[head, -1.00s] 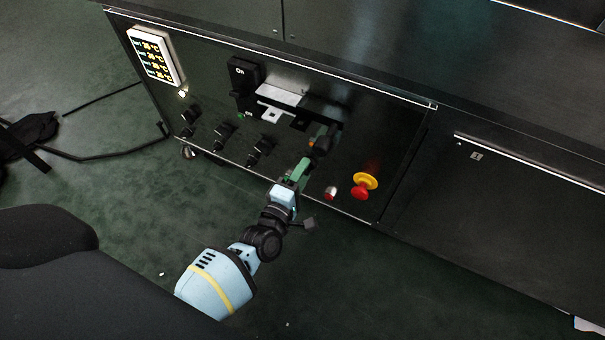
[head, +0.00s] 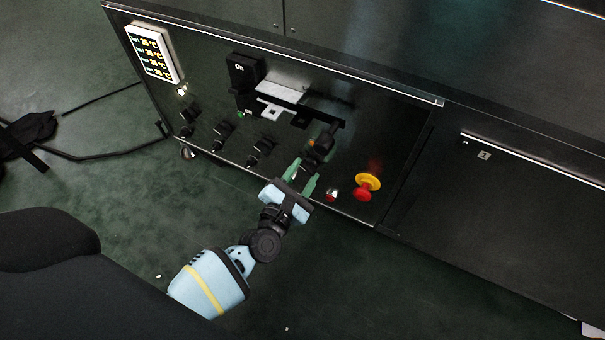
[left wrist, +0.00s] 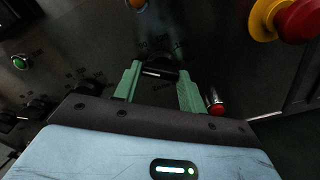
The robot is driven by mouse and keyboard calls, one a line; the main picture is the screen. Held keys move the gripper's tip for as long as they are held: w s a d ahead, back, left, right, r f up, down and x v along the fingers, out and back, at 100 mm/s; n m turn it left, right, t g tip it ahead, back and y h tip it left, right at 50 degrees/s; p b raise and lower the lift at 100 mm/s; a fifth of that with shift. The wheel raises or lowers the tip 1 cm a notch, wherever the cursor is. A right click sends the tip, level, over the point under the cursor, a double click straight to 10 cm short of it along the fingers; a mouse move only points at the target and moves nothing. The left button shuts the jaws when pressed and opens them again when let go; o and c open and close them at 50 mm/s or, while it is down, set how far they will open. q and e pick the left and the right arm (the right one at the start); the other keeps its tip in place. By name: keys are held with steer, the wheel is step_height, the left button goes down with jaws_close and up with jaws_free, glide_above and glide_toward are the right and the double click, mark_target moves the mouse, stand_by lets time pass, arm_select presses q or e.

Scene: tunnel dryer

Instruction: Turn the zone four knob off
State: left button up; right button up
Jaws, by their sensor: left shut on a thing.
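The zone four knob (left wrist: 158,72) is a black knob with a bar-shaped grip, low on the dark control panel, at the right end of the knob row. My left gripper (head: 301,178) reaches it from below. In the left wrist view its green fingers (left wrist: 158,86) stand on either side of the knob's bar, shut on it. The bar lies nearly level across that view. In the head view the fingers partly hide the knob. My right gripper is not in view.
Three more black knobs, the nearest (head: 259,150), sit to the left. A red button (head: 332,194) and a red emergency stop on a yellow base (head: 366,187) are close on the right. A temperature display (head: 155,53) is at the upper left. Open floor lies in front.

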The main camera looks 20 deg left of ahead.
arm_select(q)
steer(key=n, duration=0.7)
steer(key=shift+f, duration=0.1)
steer(key=shift+d+n, duration=0.1)
steer(key=shift+n, duration=0.6)
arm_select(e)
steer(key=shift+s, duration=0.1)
arm_select(q)
steer(key=o, duration=0.7)
steer(key=shift+o, duration=1.4)
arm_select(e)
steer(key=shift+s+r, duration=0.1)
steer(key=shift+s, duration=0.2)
arm_select(q)
steer(key=shift+s, duration=0.15)
